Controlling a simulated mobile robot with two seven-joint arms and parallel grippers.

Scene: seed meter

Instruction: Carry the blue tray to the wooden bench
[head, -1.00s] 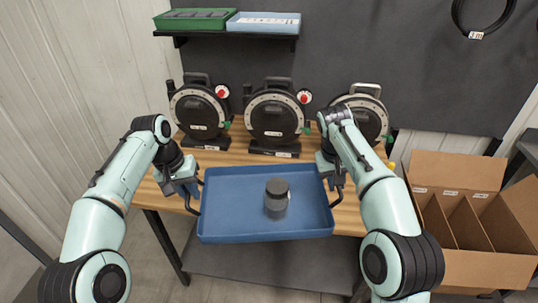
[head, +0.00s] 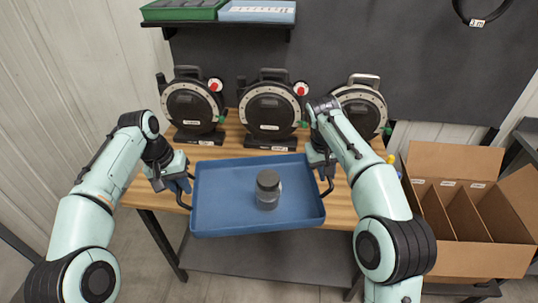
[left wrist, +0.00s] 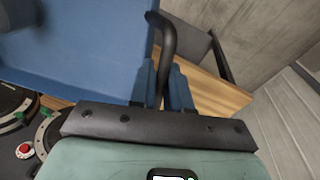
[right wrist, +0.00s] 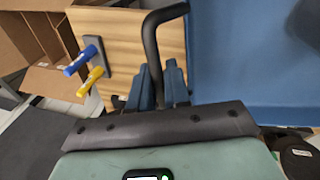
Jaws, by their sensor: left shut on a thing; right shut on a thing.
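The blue tray (head: 225,205) is held between my two grippers, over the front part of the wooden bench (head: 150,193). A dark-lidded jar (head: 268,188) stands upright in the tray, right of its middle. My left gripper (head: 182,188) is shut on the tray's black left handle, which also shows in the left wrist view (left wrist: 168,55). My right gripper (head: 325,170) is shut on the black right handle, seen in the right wrist view (right wrist: 152,50). The tray's front edge reaches past the bench's front edge. Whether its underside touches the bench I cannot tell.
Three round black dial devices (head: 193,107) stand in a row along the back of the bench. A cardboard box with dividers (head: 465,215) is at the right. A shelf above bears a green bin (head: 182,10) and a blue bin (head: 257,11). Blue and yellow handles (right wrist: 92,77) hang at the bench's side.

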